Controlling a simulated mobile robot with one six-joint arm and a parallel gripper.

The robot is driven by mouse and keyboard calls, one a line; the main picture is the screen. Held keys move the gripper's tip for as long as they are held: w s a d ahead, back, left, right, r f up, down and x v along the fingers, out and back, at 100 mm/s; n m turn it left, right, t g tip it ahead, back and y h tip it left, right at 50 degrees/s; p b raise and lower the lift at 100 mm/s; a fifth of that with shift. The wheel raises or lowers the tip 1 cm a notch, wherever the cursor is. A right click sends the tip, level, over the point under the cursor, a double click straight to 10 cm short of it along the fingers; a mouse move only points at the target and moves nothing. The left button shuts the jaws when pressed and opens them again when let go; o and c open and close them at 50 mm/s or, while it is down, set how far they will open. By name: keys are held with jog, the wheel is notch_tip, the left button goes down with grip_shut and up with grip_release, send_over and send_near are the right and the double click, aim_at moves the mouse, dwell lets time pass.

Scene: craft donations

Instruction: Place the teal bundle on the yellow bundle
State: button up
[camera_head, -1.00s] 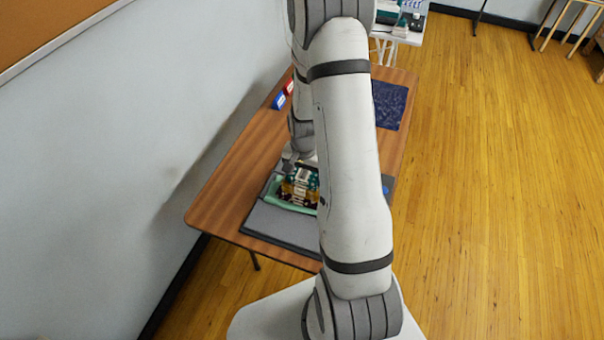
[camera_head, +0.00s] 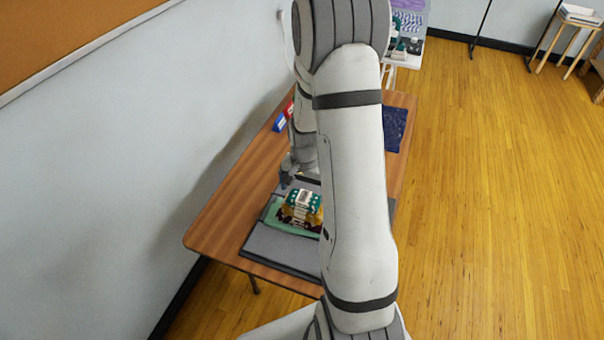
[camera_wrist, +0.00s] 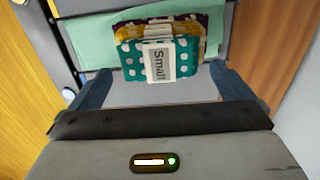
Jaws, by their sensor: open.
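The teal bundle (camera_head: 304,198), with white dots and a pale paper band, lies on top of the yellow bundle (camera_head: 314,217). In the wrist view the teal bundle (camera_wrist: 133,62) shows a label reading "Small", and the yellow bundle (camera_wrist: 128,34) shows behind it. A dark maroon bundle (camera_wrist: 203,20) is beneath the yellow one. My gripper (camera_wrist: 160,86) is open, its two fingers spread wide and apart from the stack. In the head view it is just behind the stack, partly hidden by my arm.
The stack sits on a green cloth (camera_wrist: 85,38) on a grey mat (camera_head: 275,243) on the wooden table (camera_head: 225,215). Red and blue boxes (camera_head: 281,121) stand at the table's back left. A navy cloth (camera_head: 396,128) lies at the back right. A wall runs along the left.

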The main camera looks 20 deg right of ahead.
notch_tip(320, 180, up, 8)
jog(key=b, duration=0.1)
notch_tip(320, 180, up, 10)
jog(key=f+n+t, duration=0.1)
jog(key=n, duration=0.3)
send_over(304, 196)
jog(key=s+a, duration=0.5)
jog(key=s, duration=0.1)
jog(key=s+a+r+n+t, duration=0.1)
jog(key=s+a+r+n, duration=0.1)
jog(key=s, duration=0.3)
jog(key=s+a+r+n+t, duration=0.1)
jog(key=s+a+r+n, duration=0.2)
jog(key=s+r, duration=0.2)
jog(key=shift+s+a, duration=0.15)
jog(key=shift+s, duration=0.6)
